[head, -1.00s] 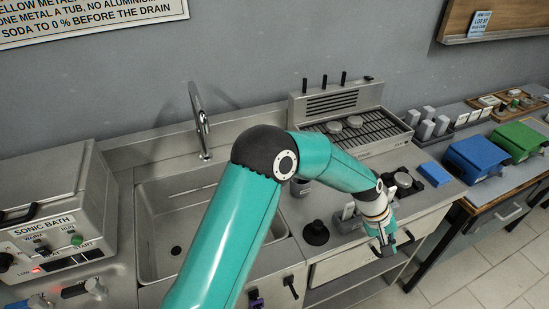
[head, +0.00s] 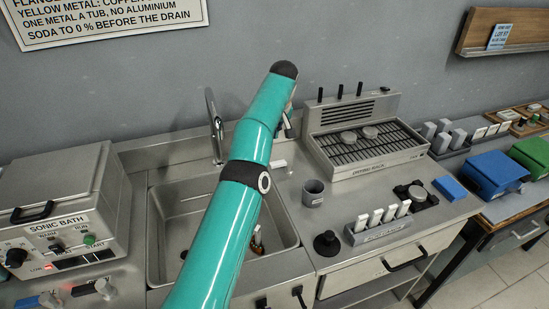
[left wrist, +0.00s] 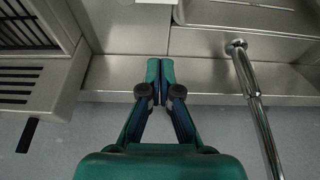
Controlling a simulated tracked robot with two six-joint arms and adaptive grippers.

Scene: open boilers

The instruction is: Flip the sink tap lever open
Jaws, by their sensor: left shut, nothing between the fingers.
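The sink tap is a tall, curved chrome spout (head: 215,125) behind the sink (head: 165,225). Its pipe (left wrist: 256,100) also shows at the right of the left wrist view. I cannot make out a separate lever in either view. My left arm reaches over the sink in the head view, and its gripper is mostly hidden behind the arm. In the left wrist view my left gripper (left wrist: 160,66) is shut and empty, over the back ledge between the tap and the drying rack, apart from the tap pipe. My right gripper is not in view.
The drying rack (head: 365,142) stands right of the sink. A grey cup (head: 313,193), a black knob-like piece (head: 327,243) and a holder with white pieces (head: 379,229) are on the counter. The sonic bath (head: 65,205) is at the left. The wall is close behind the ledge.

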